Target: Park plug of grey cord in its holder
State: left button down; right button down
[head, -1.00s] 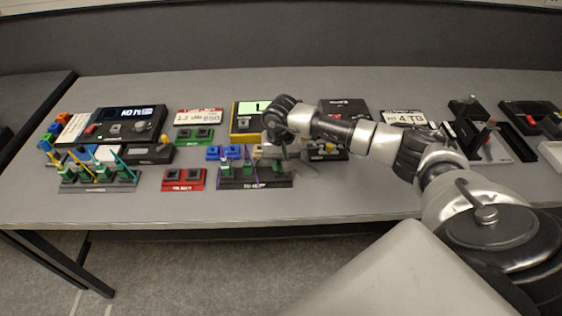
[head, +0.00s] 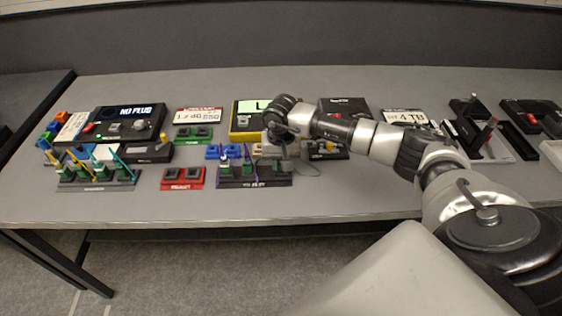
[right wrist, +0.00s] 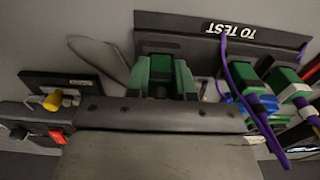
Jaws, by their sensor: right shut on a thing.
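The dark holder rack marked TO TEST (head: 254,184) stands near the front of the table. Two green plugs with purple cords (head: 236,166) stand in its left part. My right gripper (head: 278,160) is over the rack's right part and hides what it holds in the head view. In the right wrist view a green plug (right wrist: 161,76) shows at the jaws, against the rack's edge. How deep it sits in a slot I cannot tell. The grey cord (right wrist: 98,62) loops out beside it; it also shows in the head view (head: 302,172). My left gripper is not in view.
A red block (head: 183,178) and another rack of green plugs (head: 98,178) stand to the left. Blue (head: 224,152) and green (head: 194,134) blocks and a yellow-edged device (head: 245,118) are close behind. The table's front strip is clear.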

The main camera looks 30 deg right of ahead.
jog(key=shift+f, duration=0.1)
jog(key=c, duration=0.9)
grip_release()
jog(key=shift+r+p, duration=1.15)
jog(key=shift+r, duration=1.4)
jog(key=shift+r, duration=0.1)
jog(key=shift+r+p, duration=1)
jog(key=shift+r, duration=0.95)
jog(key=shift+a+f, duration=0.1)
